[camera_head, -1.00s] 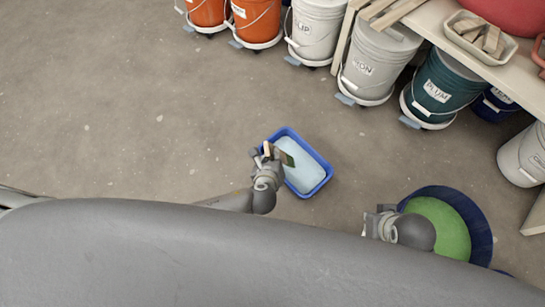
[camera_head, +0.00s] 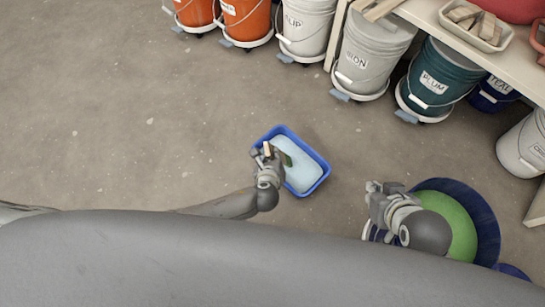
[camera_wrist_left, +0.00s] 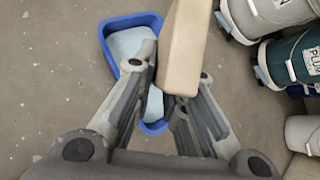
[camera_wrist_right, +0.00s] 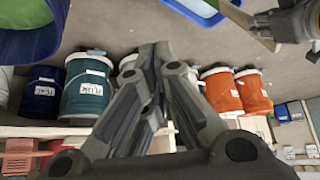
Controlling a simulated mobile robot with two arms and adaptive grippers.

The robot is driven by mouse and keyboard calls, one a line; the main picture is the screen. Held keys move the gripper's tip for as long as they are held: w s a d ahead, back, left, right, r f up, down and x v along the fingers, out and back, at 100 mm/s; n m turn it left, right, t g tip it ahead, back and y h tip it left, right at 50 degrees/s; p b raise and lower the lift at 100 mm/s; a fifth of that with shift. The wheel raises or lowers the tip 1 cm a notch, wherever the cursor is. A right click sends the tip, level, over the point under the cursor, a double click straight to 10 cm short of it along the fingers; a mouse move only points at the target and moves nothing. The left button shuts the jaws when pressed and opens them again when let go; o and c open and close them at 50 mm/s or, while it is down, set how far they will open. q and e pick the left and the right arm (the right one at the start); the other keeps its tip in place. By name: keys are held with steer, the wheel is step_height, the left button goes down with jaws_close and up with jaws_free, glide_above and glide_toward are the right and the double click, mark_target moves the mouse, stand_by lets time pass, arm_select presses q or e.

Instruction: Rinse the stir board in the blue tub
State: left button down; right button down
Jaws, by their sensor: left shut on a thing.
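The blue tub (camera_head: 321,184) stands on the floor, filled with pale water. In the left wrist view the board (camera_wrist_left: 183,50) is a pale block between the fingers, with the tub (camera_wrist_left: 108,50) behind. My right gripper (camera_head: 381,188) is empty, its fingers together in the right wrist view (camera_wrist_right: 160,58), beside the green-filled bucket.
A dark blue bucket (camera_head: 487,215) with green contents stands right of the tub. Labelled buckets on dollies, including a teal PLUM one (camera_head: 440,75), line the back. A shelf (camera_head: 480,50) with a tray of wooden blocks (camera_head: 475,25) is at upper right. The floor at left is clear.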

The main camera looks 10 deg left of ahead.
arm_select(q)
steer(key=shift+w+d+f+b, duration=0.1)
steer(key=shift+w+f+b, duration=0.15)
steer(key=shift+f, duration=0.25)
steer(key=shift+w+d+f+b, duration=0.1)
steer(key=shift+f+b, duration=0.2)
arm_select(e)
steer(key=w+a+r+t, duration=0.2)
steer(key=w+r+t, duration=0.1)
steer(key=w, duration=0.2)
steer(key=shift+w+r+y, duration=0.2)
steer(key=shift+w+y, duration=0.05)
steer(key=shift+y, duration=0.15)
